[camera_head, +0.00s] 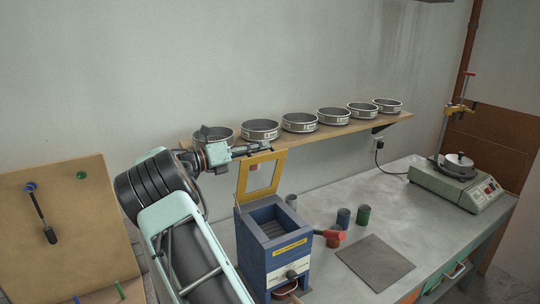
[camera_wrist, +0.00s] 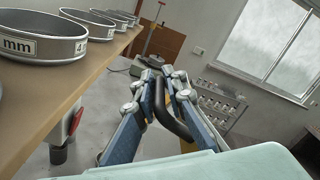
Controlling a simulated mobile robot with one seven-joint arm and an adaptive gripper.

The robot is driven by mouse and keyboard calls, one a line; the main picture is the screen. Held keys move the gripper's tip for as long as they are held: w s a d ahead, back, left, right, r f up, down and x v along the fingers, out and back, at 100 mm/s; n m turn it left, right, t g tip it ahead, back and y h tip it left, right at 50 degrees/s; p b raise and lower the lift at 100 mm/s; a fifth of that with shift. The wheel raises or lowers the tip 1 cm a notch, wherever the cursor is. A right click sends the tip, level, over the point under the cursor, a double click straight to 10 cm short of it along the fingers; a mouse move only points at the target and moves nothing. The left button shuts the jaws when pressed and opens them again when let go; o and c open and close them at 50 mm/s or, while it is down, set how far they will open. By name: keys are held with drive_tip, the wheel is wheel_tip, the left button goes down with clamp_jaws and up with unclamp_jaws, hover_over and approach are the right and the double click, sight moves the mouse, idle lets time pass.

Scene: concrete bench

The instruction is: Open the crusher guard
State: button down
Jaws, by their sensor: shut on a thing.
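The crusher (camera_head: 259,255) is a blue box with an open grey hopper on top, standing on the bench. Its guard (camera_head: 246,184) is a yellow frame with a clear window, and it stands raised, nearly upright, at the back of the hopper. My gripper (camera_head: 264,149) is at the guard's top edge. In the wrist view my gripper (camera_wrist: 160,82) is shut on the guard's dark bent handle (camera_wrist: 170,122), which lies between the fingers.
A wooden shelf (camera_head: 340,131) with several sieves (camera_head: 300,122) runs along the wall, close behind my gripper. A red-headed mallet (camera_head: 329,235), small cups (camera_head: 363,215) and a grey mat (camera_head: 375,262) are right of the crusher.

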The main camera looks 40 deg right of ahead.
drive_tip(key=w+f+n, duration=0.1)
drive_tip(key=w+n, duration=0.3)
drive_tip(key=w, duration=0.3)
drive_tip(key=shift+w+d+f, duration=0.15)
drive_tip(key=shift+d+f, duration=0.1)
drive_tip(key=shift+d, duration=0.1)
drive_tip(key=shift+f, duration=0.1)
idle(0.3)
drive_tip(key=c, duration=2)
unclamp_jaws()
drive_tip(key=shift+w, duration=0.15)
drive_tip(key=shift+c, duration=0.2)
drive_tip(key=shift+r, duration=0.2)
